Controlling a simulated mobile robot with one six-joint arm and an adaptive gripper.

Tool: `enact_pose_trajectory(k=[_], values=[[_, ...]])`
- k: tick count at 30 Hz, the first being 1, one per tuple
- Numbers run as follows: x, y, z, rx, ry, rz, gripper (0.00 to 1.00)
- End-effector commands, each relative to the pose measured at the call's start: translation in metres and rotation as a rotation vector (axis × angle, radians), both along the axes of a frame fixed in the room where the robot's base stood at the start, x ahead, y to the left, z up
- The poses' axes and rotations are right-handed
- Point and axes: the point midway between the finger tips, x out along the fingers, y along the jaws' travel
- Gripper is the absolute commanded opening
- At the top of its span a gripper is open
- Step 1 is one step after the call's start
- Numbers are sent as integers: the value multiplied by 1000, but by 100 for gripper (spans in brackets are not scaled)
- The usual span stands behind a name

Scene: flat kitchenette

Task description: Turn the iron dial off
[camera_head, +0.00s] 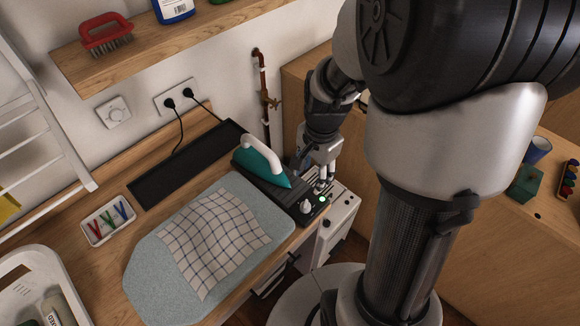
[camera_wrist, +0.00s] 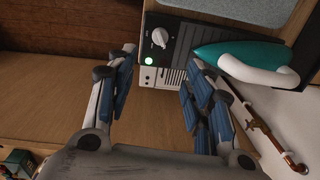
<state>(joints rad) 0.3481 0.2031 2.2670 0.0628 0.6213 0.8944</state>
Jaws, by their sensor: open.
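The iron dial (camera_head: 306,206) is a small white knob on the black panel of the iron station (camera_head: 277,188). In the wrist view the dial (camera_wrist: 159,37) carries a pointer mark, and a lit green lamp (camera_wrist: 148,61) sits beside it. The lamp also glows in the head view (camera_head: 323,199). The teal iron (camera_head: 262,168) with a white handle rests on the station, and it shows at the right in the wrist view (camera_wrist: 236,55). My gripper (camera_head: 322,183) is open and empty above the station's lamp end; its fingers (camera_wrist: 162,62) are apart, with the dial beyond them.
A pale blue ironing pad (camera_head: 150,270) with a checked cloth (camera_head: 215,240) lies on the counter. A copper pipe with a valve (camera_head: 268,100) runs up the wall behind. A white tray of pegs (camera_head: 92,236) sits left. A wooden shelf (camera_head: 140,62) hangs above.

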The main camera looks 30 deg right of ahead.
Motion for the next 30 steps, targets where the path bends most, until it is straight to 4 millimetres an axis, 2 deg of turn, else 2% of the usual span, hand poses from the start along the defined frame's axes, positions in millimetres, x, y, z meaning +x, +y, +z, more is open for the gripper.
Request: enact_pose_trajectory(k=[9, 18, 24, 30], values=[[2, 3, -71, 3, 7, 3, 47], [6, 4, -132, 2, 5, 4, 47], [8, 4, -154, 0, 2, 5, 47], [9, 4, -160, 0, 0, 5, 47]])
